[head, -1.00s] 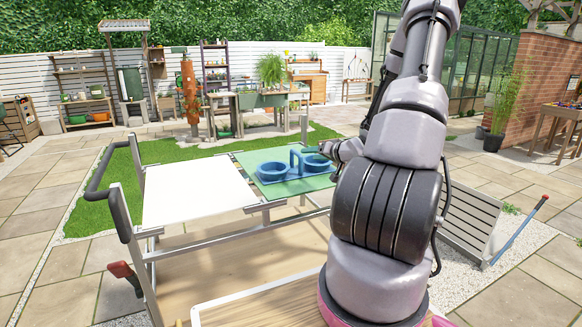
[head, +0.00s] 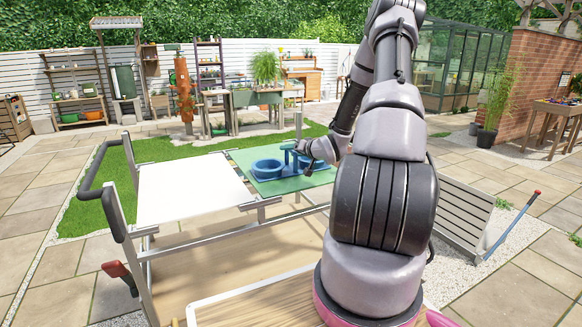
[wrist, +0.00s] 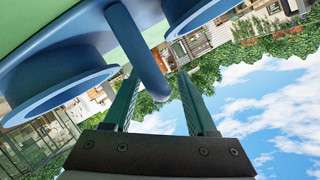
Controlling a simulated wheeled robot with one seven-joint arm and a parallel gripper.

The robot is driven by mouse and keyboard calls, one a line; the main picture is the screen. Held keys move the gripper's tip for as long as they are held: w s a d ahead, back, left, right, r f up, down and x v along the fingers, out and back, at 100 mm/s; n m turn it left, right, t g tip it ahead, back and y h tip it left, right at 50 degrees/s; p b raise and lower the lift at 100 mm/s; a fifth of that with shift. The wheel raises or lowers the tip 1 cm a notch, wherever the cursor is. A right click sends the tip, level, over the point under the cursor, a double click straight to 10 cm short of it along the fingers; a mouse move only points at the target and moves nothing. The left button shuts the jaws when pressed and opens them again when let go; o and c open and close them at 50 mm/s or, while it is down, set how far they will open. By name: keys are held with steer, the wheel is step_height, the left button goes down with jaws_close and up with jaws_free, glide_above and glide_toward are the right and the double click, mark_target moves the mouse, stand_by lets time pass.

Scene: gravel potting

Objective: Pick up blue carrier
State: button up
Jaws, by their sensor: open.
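The blue carrier (head: 267,173) stands on a green mat (head: 305,184) on the far right part of the cart. It has two round cup holders and an upright handle between them. My gripper (head: 292,148) is at the handle's top from the right side. In the wrist view the carrier (wrist: 62,92) fills the upper left, and its rounded handle (wrist: 151,82) reaches down between the two green fingers of my gripper (wrist: 160,92). The fingers are apart, with a visible gap beside the handle. My arm hides part of the carrier's right side in the head view.
A white panel (head: 190,188) lies on the cart left of the mat. The cart's dark push handle (head: 97,170) rises at the left. Paving around the cart is mostly free.

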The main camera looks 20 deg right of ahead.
jaws_close()
stand_by(1.4)
